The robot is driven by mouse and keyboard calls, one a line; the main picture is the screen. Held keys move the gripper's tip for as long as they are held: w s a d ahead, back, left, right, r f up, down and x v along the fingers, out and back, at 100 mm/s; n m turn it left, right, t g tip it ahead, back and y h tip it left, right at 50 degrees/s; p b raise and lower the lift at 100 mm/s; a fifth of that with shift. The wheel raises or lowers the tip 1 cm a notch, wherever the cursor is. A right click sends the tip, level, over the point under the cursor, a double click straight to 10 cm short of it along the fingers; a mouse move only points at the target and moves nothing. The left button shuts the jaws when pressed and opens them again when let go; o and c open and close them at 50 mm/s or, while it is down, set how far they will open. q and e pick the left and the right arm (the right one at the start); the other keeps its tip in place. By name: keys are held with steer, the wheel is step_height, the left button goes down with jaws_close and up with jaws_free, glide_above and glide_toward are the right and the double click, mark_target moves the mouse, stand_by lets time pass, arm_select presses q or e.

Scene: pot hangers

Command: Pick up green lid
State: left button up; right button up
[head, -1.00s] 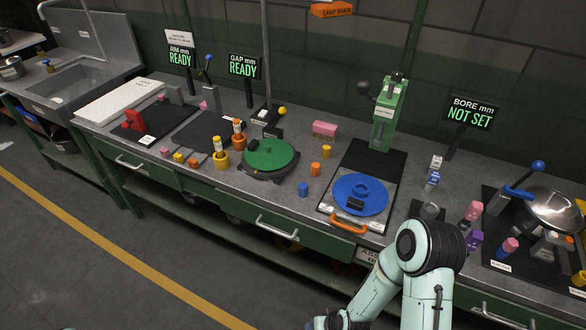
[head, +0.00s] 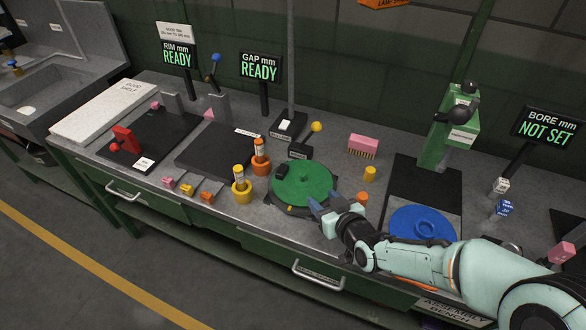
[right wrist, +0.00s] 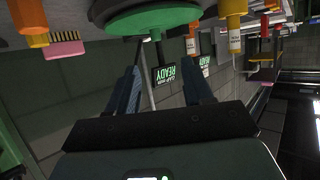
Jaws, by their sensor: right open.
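The green lid (head: 302,183) is a flat round disc with a small knob. In the right wrist view the green lid (right wrist: 150,18) is at the top, beyond the open fingers (right wrist: 165,88); that view is upside down. My left gripper is not in view.
A pink brush (head: 363,146) and a yellow piece (head: 370,173) are behind and right. A thin pole (head: 291,70) rises behind.

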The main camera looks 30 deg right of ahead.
glide_toward(302, 174)
steer(key=shift+w+a+f+p, duration=0.1)
steer(key=shift+w+f+p, duration=0.05)
steer(key=shift+w+f, duration=0.35)
steer(key=shift+w+a+f+p, duration=0.15)
steer(key=shift+w+f, duration=0.15)
steer(key=shift+w, duration=0.3)
steer(key=shift+d+r+p+x, duration=0.1)
steer(key=shift+d+p+x, duration=0.1)
steer(key=shift+x, duration=0.7)
steer(key=shift+d+r+p+x, duration=0.1)
steer(key=shift+p+x, duration=0.05)
steer(key=shift+x, duration=0.75)
steer(key=shift+d+r+p+x, duration=0.1)
steer(key=shift+d+p+x, duration=0.1)
steer(key=shift+x, duration=0.7)
jaws_close()
